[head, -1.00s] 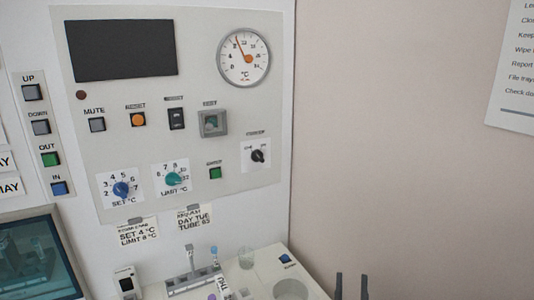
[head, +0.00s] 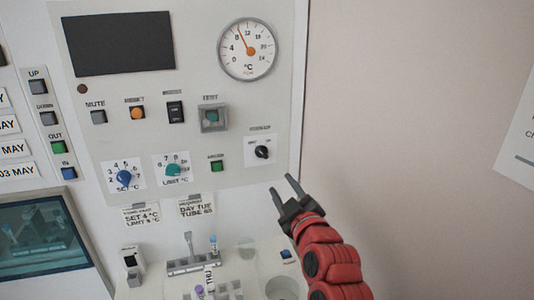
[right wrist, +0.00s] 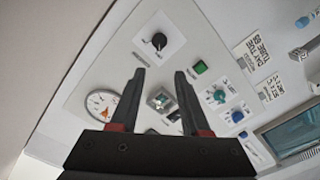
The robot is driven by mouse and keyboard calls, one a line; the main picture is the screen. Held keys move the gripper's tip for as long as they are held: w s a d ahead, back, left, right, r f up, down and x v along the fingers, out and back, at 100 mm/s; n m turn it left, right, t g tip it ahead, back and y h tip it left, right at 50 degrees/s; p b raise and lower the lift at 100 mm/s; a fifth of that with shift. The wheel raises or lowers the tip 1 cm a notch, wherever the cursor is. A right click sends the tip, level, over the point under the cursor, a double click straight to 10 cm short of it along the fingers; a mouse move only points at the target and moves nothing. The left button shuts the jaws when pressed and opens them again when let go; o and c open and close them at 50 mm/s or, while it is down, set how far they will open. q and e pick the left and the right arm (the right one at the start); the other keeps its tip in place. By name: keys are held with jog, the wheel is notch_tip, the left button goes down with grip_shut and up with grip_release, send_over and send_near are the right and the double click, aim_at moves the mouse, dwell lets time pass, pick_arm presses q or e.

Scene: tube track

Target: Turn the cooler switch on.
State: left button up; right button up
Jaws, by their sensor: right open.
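A black rotary knob (head: 262,152) on a white label sits at the lower right of the grey control panel (head: 230,180). Its lettering is too blurred to read surely. A black rocker switch (head: 175,112) sits higher up, left of the grey-framed button; its label is also blurred. My right gripper (head: 284,184) is open and empty, below and slightly right of the knob, apart from it. In the right wrist view the knob (right wrist: 159,41) lies beyond and between the open fingertips (right wrist: 159,72). My left gripper is not in view.
Around the knob are a green button (head: 217,166), a teal dial (head: 173,170), a framed button (head: 213,118) and a round gauge (head: 248,49). Below, a tube rack (head: 193,265) and a cup (head: 282,288) stand on the bench.

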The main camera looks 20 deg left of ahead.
aim_at(262, 154)
jog(key=p+x, duration=0.6)
jog(key=x, duration=0.8)
jog(key=shift+w+a+r, duration=0.2)
jog(key=shift+p+x, duration=0.3)
jog(key=shift+x, duration=0.6)
jog(key=shift+f, duration=0.15)
grip_shut()
